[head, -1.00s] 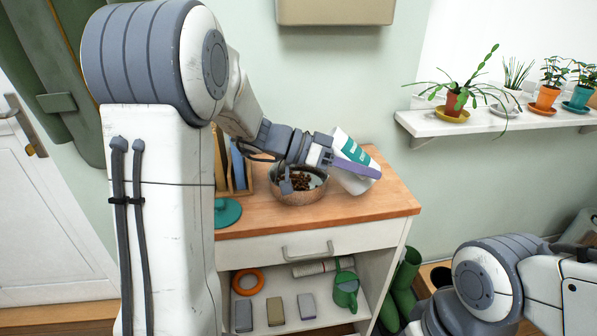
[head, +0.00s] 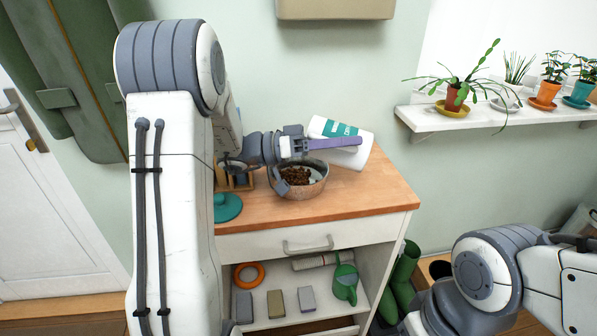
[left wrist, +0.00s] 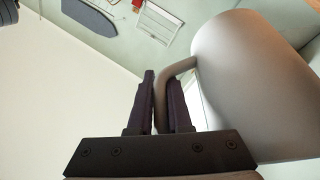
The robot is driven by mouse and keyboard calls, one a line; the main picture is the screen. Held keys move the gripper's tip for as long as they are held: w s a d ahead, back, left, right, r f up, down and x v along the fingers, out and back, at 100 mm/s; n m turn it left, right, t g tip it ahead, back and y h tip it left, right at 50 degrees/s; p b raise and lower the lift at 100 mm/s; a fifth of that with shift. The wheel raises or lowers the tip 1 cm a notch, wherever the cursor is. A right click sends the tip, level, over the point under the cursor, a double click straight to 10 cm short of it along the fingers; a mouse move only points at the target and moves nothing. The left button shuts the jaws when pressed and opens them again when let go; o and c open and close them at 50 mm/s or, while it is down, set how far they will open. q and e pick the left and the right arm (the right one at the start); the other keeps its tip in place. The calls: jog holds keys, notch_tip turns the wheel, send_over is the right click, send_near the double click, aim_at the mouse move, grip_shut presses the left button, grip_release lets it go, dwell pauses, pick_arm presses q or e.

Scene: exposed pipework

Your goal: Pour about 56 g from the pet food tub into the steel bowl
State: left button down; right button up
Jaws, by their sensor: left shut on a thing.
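The pet food tub (head: 352,160), white with a teal label, is tilted in the air above and right of the steel bowl. My left gripper (head: 335,143) is shut on the tub's handle; the left wrist view shows the handle (left wrist: 178,68) between the fingers (left wrist: 161,85) and the tub's pale wall (left wrist: 255,85) beside them. The steel bowl (head: 313,190) stands upright on the wooden top, with brown pieces (head: 296,175) inside. The gripper hides part of the bowl and tub. The tub's mouth and any falling stream cannot be made out. My right gripper is out of view.
A teal lid-like disc (head: 228,207) lies on the wooden cabinet top (head: 375,195), left of the bowl. A wooden rack (head: 240,181) stands behind it. The top's right front is clear. Potted plants stand on a wall shelf (head: 490,120) at the right.

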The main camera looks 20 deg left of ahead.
aim_at(328, 126)
pick_arm(q)
jog(key=shift+s+a+r+t+h+b, duration=0.1)
jog(key=shift+a+r+t+h+b, duration=0.3)
jog(key=shift+a+r+h+b, duration=0.3)
jog(key=shift+s+a+r, duration=0.1)
jog(key=shift+a+r, duration=0.05)
jog(key=shift+r, duration=0.1)
jog(key=shift+a+r+n+h+b, duration=0.2)
jog(key=shift+a+n+h+b, duration=0.15)
jog(key=shift+b, duration=0.25)
jog(key=shift+a+r+t+h+b, duration=0.3)
jog(key=shift+h+b, duration=0.15)
jog(key=shift+b, duration=1.6)
jog(key=shift+a+t+b, duration=0.3)
jog(key=shift+a+b, duration=0.05)
jog(key=shift+b, duration=1.3)
jog(key=shift+s+a+r+h+b, duration=0.15)
jog(key=shift+h+b, duration=0.25)
jog(key=shift+b, duration=1.2)
jog(key=shift+r, duration=0.1)
jog(key=shift+a+r+n+h+b, duration=0.15)
jog(key=shift+a+n+h+b, duration=0.2)
jog(key=shift+b, duration=0.65)
